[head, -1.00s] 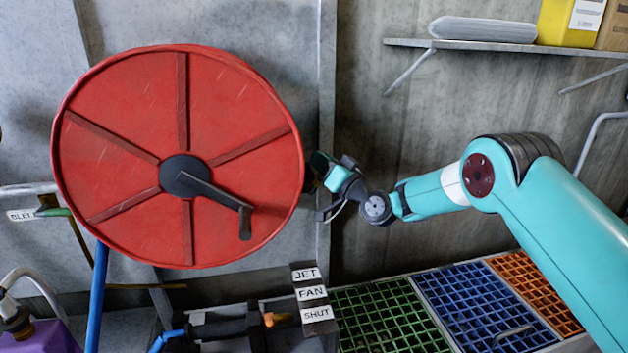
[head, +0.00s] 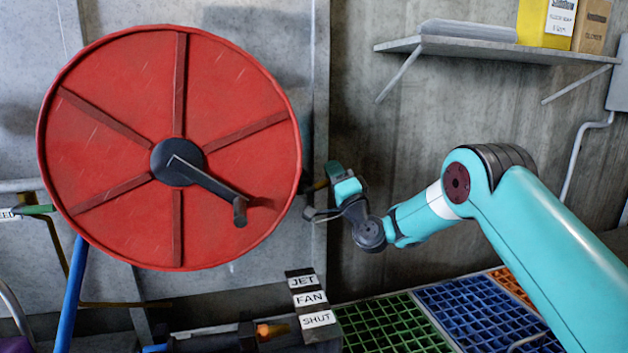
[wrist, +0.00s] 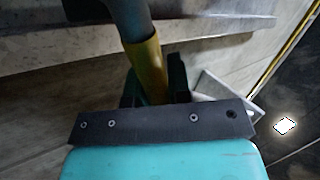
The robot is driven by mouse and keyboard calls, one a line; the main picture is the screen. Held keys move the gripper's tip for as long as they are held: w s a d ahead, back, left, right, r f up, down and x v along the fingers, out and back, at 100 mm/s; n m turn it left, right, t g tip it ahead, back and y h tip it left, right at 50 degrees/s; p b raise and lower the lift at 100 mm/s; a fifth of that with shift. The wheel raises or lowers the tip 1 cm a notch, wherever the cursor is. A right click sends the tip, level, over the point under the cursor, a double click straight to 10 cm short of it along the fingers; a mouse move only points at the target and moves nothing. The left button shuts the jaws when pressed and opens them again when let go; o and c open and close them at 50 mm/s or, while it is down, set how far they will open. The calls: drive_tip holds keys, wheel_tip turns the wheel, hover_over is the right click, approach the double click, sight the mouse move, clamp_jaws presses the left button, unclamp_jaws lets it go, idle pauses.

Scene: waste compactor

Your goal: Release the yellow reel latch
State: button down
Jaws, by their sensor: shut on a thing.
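The big red reel (head: 115,125) faces me on the left in the head view, with a black hub and crank (head: 215,185). The yellow latch (head: 319,185) shows as a small piece at the reel's right edge. In the wrist view the latch's yellow sleeve (wrist: 149,68) sits on a grey rod and runs down between my dark fingers. My gripper (wrist: 154,82) is shut on it. In the head view my gripper (head: 328,182) is just right of the reel. The latch's far end and mounting are hidden behind the reel.
A sign stack (head: 311,299) reading JET, FAN, SHUT stands below the reel. Green (head: 385,325) and blue (head: 480,312) floor grates lie at lower right. A wall shelf (head: 480,52) holds containers at upper right. Bare wall lies between shelf and arm.

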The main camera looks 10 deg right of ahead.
idle(0.5)
drive_tip(key=c, duration=1.1)
unclamp_jaws()
drive_tip(key=shift+o, duration=0.2)
drive_tip(key=shift+f, duration=0.1)
drive_tip(key=b+v, duration=1.7)
drive_tip(key=b, duration=0.7)
drive_tip(key=shift+f, duration=0.15)
drive_tip(key=shift+s+d, duration=0.1)
